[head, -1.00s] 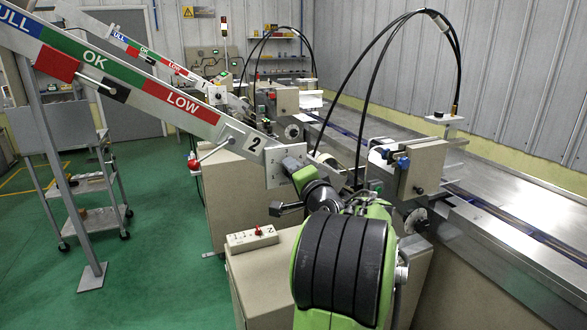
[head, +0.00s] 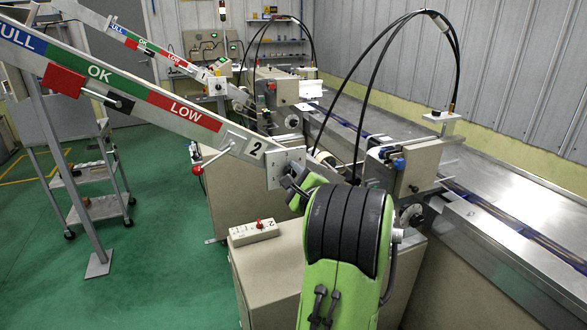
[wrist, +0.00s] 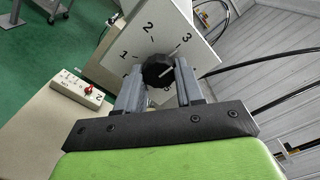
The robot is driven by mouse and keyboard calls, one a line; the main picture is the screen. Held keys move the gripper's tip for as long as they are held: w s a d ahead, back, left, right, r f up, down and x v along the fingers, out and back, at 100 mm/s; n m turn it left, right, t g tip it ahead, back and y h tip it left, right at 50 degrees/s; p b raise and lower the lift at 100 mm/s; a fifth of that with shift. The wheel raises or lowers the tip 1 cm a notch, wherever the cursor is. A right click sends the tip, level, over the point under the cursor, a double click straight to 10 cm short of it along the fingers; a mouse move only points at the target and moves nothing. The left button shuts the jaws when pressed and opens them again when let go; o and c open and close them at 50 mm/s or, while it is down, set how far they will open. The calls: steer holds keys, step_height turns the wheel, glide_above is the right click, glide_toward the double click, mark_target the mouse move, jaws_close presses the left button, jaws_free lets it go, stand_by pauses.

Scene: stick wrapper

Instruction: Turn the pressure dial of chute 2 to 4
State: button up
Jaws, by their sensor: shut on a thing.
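The pressure dial is a black knob (wrist: 158,72) with a white pointer mark, on a pale square plate (wrist: 120,50) numbered 1, 2 and 3. The pointer aims right and slightly up, below the 3, toward a part of the plate hidden by my right finger. My gripper (wrist: 160,80) is shut on the knob, one finger at each side. In the head view, the dial plate (head: 276,168) is at the lower end of the chute marked 2 (head: 190,122); my wrist hides the knob.
A small box with a red switch (head: 253,232) sits on the beige cabinet (head: 262,265) below the chute. A red-knobbed lever (head: 198,170) sticks out left of the plate. Black cables (head: 385,60) arch behind my arm.

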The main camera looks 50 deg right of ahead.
steer(key=m+p, duration=0.4)
steer(key=m, duration=0.1)
steer(key=shift+m+p, duration=0.3)
steer(key=shift+m, duration=0.1)
steer(key=m+p, duration=0.4)
steer(key=m, duration=0.1)
steer(key=shift+a+f, duration=0.1)
steer(key=shift+f, duration=0.05)
steer(key=shift+p, duration=0.3)
steer(key=o, duration=1)
steer(key=b+v, duration=1.1)
steer(key=v, duration=0.4)
steer(key=shift+s+a, duration=0.2)
steer(key=shift+s, duration=0.05)
